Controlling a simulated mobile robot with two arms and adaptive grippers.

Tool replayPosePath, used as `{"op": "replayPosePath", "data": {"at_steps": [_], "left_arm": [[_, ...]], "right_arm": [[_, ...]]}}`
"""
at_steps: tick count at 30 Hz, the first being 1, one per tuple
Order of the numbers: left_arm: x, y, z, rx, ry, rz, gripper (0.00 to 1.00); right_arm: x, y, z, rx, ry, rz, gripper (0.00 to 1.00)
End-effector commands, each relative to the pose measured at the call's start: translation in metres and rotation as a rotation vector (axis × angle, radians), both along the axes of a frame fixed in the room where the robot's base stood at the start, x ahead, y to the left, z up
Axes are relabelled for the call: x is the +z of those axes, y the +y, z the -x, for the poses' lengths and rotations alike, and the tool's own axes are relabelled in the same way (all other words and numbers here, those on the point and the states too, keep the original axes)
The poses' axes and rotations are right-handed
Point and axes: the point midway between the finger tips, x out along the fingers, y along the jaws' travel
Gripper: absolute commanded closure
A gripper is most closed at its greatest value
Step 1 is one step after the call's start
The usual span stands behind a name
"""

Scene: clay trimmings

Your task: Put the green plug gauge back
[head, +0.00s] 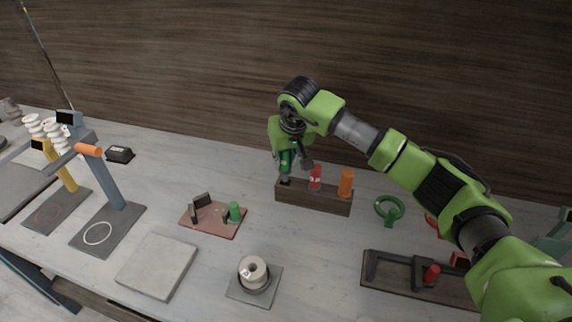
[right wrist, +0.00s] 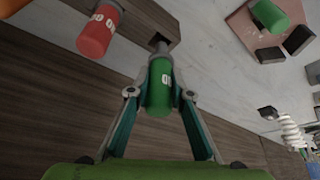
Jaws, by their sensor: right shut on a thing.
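The green plug gauge (right wrist: 160,86) is held between the fingers of my right gripper (right wrist: 159,94), its grey metal end pointing away from the palm. In the head view my right gripper (head: 294,166) points down with the green plug gauge (head: 285,160) at the left end of the dark wooden rack (head: 312,201). The rack (right wrist: 146,22) shows close to the gauge's metal end; I cannot tell whether that end is in a hole. The red plug gauge (head: 316,175) and orange plug gauge (head: 346,183) stand upright in the rack. My left gripper is out of view.
A green ring gauge (head: 389,209) stands right of the rack. A reddish board (head: 211,228) with a green-handled part (head: 235,212) lies to its left. A spool (head: 253,272), a grey slab (head: 158,266) and a dark fixture (head: 415,283) are nearer. Bare table lies before the rack.

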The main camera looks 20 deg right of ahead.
Motion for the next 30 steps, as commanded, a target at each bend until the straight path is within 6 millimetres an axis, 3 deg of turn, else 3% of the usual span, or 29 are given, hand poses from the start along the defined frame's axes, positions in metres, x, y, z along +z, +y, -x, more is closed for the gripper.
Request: {"op": "replayPosePath", "data": {"at_steps": [11,28,29,30], "left_arm": [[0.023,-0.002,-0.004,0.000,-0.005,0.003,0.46],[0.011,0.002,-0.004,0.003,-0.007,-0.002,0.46],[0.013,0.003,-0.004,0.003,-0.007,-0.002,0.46],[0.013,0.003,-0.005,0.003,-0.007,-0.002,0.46]], "right_arm": [[-0.035,-0.004,-0.005,0.000,0.000,-0.001,1.00],[-0.047,-0.004,-0.006,0.000,-0.001,0.000,1.00],[-0.046,-0.004,-0.005,0.000,0.000,0.000,0.72],[-0.046,-0.004,-0.005,0.000,0.000,0.000,0.63]]}}
